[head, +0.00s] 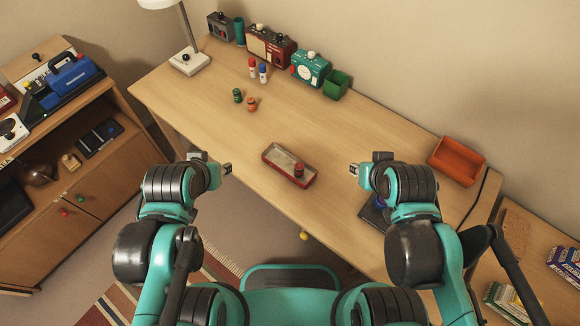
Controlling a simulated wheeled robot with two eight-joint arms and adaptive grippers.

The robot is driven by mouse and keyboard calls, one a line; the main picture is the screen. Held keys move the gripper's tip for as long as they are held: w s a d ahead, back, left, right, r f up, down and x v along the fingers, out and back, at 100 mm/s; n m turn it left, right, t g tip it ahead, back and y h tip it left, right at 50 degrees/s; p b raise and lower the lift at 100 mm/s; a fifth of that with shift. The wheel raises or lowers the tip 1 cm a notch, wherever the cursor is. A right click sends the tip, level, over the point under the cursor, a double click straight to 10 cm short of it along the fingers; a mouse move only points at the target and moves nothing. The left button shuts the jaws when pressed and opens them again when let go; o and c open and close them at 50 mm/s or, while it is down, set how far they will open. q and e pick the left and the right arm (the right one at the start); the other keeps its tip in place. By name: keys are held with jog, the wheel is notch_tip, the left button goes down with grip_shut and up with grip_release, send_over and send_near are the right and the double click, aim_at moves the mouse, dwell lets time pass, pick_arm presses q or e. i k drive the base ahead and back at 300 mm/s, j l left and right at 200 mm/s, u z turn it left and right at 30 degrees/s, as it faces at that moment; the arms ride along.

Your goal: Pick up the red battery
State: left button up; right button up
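A small dark red cylinder (298,170) stands upright in a shallow red-rimmed tray (278,152) on the wooden desk. A red and white cylinder (252,67) stands farther back on the desk, beside a blue and white one (263,73). I cannot tell for certain which red cylinder is the battery. My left gripper (228,169) is to the left of the tray, and my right gripper (353,170) is to its right. Both are apart from the tray, with nothing visible in them. Their fingers are too small to tell open from shut.
Green (238,95) and orange (252,104) small objects stand left of the desk's middle. An orange tray (457,160) is at the right. The desk between is clear.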

aim_at(299, 168)
jog(key=i+j+z, duration=0.1)
jog(key=j+z, duration=0.3)
jog(key=j, duration=0.2)
jog(key=j+z, duration=0.45)
jog(key=j, duration=0.15)
jog(key=j+z, duration=0.4)
jog(key=j, duration=0.2)
jog(key=k, duration=0.05)
